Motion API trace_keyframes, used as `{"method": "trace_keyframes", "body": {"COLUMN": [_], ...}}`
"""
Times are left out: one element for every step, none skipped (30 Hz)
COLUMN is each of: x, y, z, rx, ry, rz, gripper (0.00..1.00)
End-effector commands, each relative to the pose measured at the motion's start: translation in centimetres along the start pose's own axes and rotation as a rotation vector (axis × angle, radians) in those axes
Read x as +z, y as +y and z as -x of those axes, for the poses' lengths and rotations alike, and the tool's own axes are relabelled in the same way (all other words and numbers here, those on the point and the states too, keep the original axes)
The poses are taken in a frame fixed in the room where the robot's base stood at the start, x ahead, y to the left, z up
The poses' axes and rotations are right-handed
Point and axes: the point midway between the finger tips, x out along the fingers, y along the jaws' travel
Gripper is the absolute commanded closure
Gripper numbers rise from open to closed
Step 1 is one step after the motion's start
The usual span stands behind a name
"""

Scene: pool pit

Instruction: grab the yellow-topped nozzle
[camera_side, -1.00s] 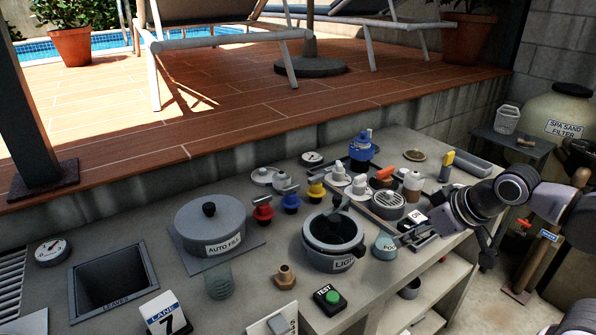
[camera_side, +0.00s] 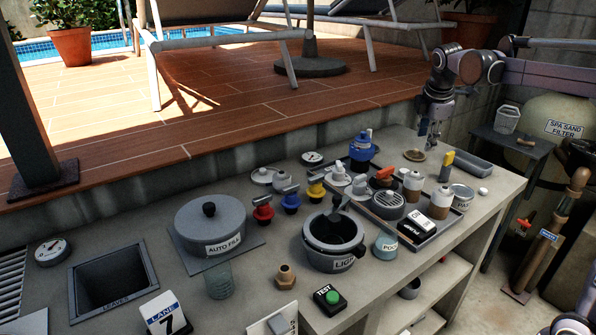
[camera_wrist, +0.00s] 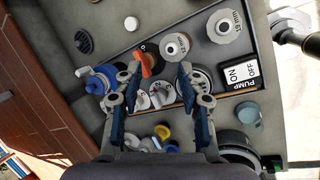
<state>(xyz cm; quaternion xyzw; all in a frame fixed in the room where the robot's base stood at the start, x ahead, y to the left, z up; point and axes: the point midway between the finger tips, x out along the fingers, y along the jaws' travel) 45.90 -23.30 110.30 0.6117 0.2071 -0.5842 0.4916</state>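Two things with yellow show in the side view, and I cannot tell for sure which is the nozzle. One is a small upright dark piece with a yellow upper part (camera_side: 447,159), at the back right of the counter. The other is a small yellow fitting (camera_side: 316,190) with a grey top, in a row beside blue and red ones; a yellow part (camera_wrist: 162,131) also shows low in the wrist view. My gripper (camera_side: 431,143) hangs above the back right of the counter, near the upright piece. In the wrist view my gripper (camera_wrist: 160,68) is open and empty.
A grey tray (camera_side: 428,243) holds jars, an orange-handled valve and a pump switch (camera_side: 416,225). A blue-topped fitting (camera_side: 362,150) stands behind it. A grey pot (camera_side: 333,240) and a lidded pot (camera_side: 211,226) stand to the left.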

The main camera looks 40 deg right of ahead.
Motion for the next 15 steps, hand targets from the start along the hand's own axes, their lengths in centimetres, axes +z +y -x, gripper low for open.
{"method": "trace_keyframes", "body": {"x": [1.4, 2.2, 3.3, 4.1, 4.9, 6.0, 6.7, 7.4, 8.3, 8.9, 9.4, 10.1, 10.5, 10.8, 11.1], "y": [1.4, 2.1, 2.9, 3.5, 4.1, 4.7, 5.1, 5.5, 5.9, 6.1, 6.3, 6.6, 6.7, 6.8, 6.9], "z": [-1.0, -1.5, -2.3, -2.8, -3.4, -4.1, -4.7, -5.2, -5.8, -6.2, -6.6, -7.1, -7.4, -7.6, -7.8], "rx": [-0.021, -0.033, -0.052, -0.066, -0.08, -0.101, -0.115, -0.128, -0.147, -0.159, -0.17, -0.183, -0.192, -0.199, -0.207], "ry": [-0.024, -0.037, -0.053, -0.064, -0.074, -0.086, -0.093, -0.099, -0.106, -0.11, -0.114, -0.116, -0.118, -0.119, -0.12], "rz": [0.059, 0.1, 0.154, 0.194, 0.233, 0.283, 0.319, 0.352, 0.393, 0.421, 0.446, 0.475, 0.493, 0.509, 0.526], "gripper": [0.6, 0.6, 0.6, 0.6, 0.6, 0.6, 0.6, 0.6, 0.6, 0.6, 0.6, 0.6, 0.6, 0.6, 0.6]}}
